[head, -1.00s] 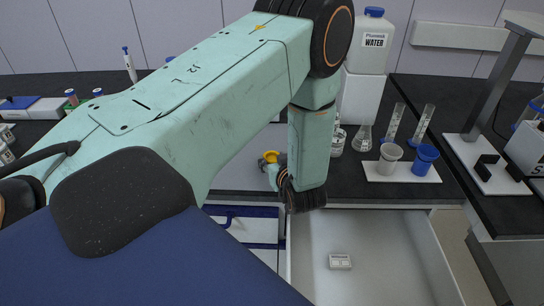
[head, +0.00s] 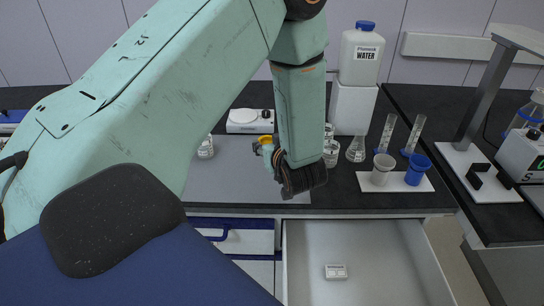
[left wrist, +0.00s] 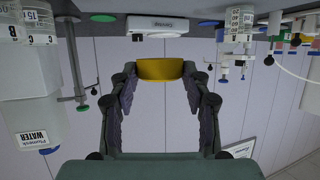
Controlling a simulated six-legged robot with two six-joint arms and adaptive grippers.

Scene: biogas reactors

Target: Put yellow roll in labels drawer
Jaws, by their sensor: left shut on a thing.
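The yellow roll (left wrist: 160,69) is between the fingertips of my left gripper (left wrist: 160,80) in the left wrist view, and the gripper is shut on it. In the head view the roll (head: 265,140) shows as a small yellow piece beside my left gripper (head: 267,149), above the bench mat. Part of the gripper is hidden behind my wrist. An open drawer (head: 405,268) lies below and in front, to the right of the gripper. It holds a small white labelled box (head: 336,271). My right gripper is out of view.
A white WATER canister (head: 361,58) stands on a white block behind. Glass flasks stand near the wrist. A closed drawer with a blue handle (head: 222,236) is left of the open one. Most of the open drawer is clear.

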